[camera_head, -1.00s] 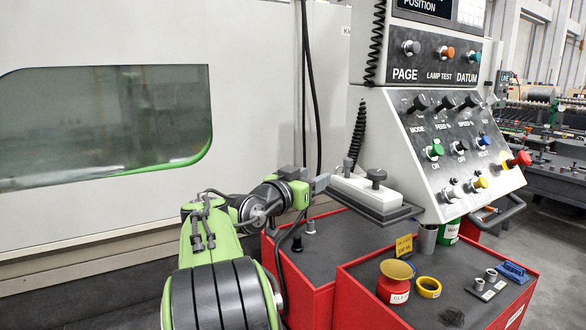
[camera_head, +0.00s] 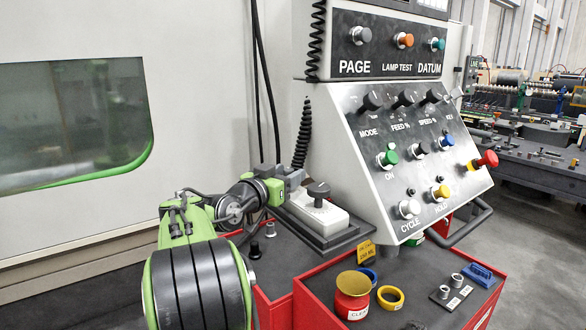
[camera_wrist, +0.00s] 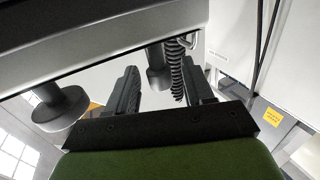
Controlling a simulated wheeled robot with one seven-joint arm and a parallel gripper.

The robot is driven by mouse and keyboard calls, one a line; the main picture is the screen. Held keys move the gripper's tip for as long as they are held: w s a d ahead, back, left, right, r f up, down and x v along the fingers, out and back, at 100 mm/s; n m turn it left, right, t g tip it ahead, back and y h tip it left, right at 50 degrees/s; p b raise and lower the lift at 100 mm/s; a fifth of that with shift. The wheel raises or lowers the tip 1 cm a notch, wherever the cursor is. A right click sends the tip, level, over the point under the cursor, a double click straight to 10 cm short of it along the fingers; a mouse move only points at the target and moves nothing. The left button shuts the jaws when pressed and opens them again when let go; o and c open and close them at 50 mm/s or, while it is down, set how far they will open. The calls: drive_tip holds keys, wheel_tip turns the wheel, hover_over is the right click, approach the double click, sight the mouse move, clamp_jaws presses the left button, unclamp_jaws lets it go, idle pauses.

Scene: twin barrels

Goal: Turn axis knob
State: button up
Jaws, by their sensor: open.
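A white box (camera_head: 315,212) on a dark base at the front of the control console carries a black mushroom-shaped knob (camera_head: 318,193). No axis label is readable on it. My gripper (camera_head: 292,182) is beside the box's left rear side; its fingertips are hard to make out there. In the wrist view my gripper (camera_wrist: 160,72) is open, with its fingers apart. A grey cylindrical knob (camera_wrist: 157,78) shows between the fingers, and I cannot tell whether they touch it. A wider round knob (camera_wrist: 60,110) hangs left of the gripper. I cannot tell which of them is the axis knob.
The sloped console panel (camera_head: 405,165) has several knobs and buttons. Below it, a red cabinet (camera_head: 400,306) carries a red can (camera_head: 352,298), a yellow ring (camera_head: 390,297) and a blue item (camera_head: 478,274). A coiled cable (camera_head: 301,137) hangs close behind my gripper.

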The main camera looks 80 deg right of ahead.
drive_tip(key=shift+w+a+r, duration=0.1)
drive_tip(key=shift+a, duration=0.25)
drive_tip(key=shift+d, duration=0.15)
clamp_jaws()
drive_tip(key=n+t+b, duration=0.1)
drive_tip(key=t, duration=0.1)
drive_tip(key=s+n+t+b, duration=0.1)
drive_tip(key=t+b, duration=0.1)
drive_tip(key=shift+n+h, duration=0.3)
drive_tip(key=shift+h, duration=0.1)
drive_tip(key=shift+w+n+t+b, duration=0.1)
drive_tip(key=shift+n+t+b, duration=0.25)
drive_tip(key=shift+n+t, duration=0.95)
drive_tip(key=shift+m+t, duration=0.3)
unclamp_jaws()
